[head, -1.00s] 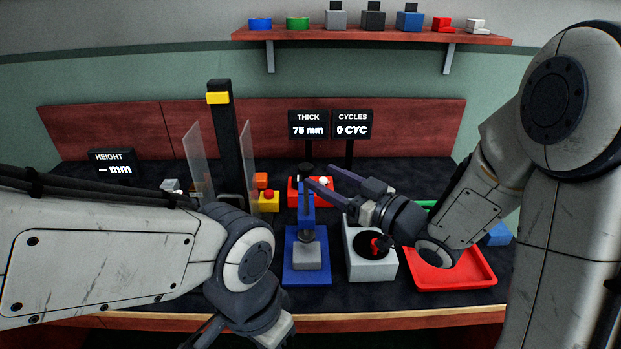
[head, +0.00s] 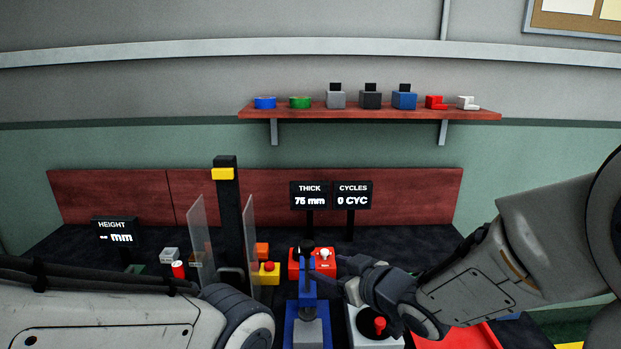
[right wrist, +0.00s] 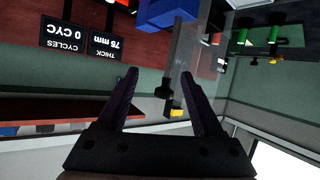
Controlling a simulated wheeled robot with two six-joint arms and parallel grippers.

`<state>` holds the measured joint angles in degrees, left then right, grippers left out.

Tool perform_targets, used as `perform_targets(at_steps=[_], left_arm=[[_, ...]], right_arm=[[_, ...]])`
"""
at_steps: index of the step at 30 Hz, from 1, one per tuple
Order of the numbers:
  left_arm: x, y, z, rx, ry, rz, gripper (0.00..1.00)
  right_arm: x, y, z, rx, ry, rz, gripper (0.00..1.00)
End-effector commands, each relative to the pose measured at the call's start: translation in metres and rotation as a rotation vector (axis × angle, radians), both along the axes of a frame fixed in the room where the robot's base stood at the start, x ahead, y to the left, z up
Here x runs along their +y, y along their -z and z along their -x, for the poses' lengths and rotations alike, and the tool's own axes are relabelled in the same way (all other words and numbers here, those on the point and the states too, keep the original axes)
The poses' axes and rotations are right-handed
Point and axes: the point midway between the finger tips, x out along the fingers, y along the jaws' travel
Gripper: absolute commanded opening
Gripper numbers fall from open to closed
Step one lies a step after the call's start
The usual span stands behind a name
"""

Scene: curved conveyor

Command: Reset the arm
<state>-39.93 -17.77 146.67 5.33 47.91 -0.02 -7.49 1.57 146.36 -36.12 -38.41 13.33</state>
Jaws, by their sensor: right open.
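My right gripper (head: 338,271) shows in the head view just right of the blue stand, above the workbench. Its fingers are apart with nothing between them. In the right wrist view the gripper (right wrist: 158,82) is also open and empty, pointing past the upside-down displays and a clear panel. My right arm (head: 490,275) comes in from the right. My left arm (head: 110,318) lies across the lower left of the head view; its gripper is below the frame.
The blue stand (head: 294,333) and a grey box with a red knob (head: 379,325) are close under the right gripper. A red tray (head: 458,338) is partly hidden by my arm. Clear panels (head: 201,245) flank a black post (head: 228,205). Displays (head: 311,195) and a shelf (head: 380,114) are behind.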

Motion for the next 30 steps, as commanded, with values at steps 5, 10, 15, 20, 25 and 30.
perform_targets(at_steps=[5, 10, 15, 20, 25, 30], left_arm=[[0.000, -0.034, 0.000, 0.000, 0.000, 0.000, 0.00], [0.000, -0.057, 0.000, 0.000, 0.000, 0.000, 0.00], [0.000, -0.075, 0.000, 0.000, 0.000, 0.000, 0.00], [0.000, -0.082, 0.000, 0.000, 0.000, 0.000, 0.00], [0.000, -0.083, 0.000, 0.000, 0.000, 0.000, 0.00], [0.000, -0.083, 0.000, 0.000, 0.000, 0.000, 0.00]], right_arm=[[0.001, -0.002, 0.042, 0.239, 0.086, 0.176, 0.68], [0.002, 0.001, 0.115, 0.522, 0.100, 0.315, 0.68], [0.003, -0.007, 0.198, 0.793, 0.046, 0.425, 0.68], [0.002, -0.016, 0.249, 0.949, -0.012, 0.488, 0.68], [0.002, -0.018, 0.265, 0.998, -0.031, 0.508, 0.68], [0.001, -0.017, 0.265, 0.999, -0.029, 0.507, 0.68]])
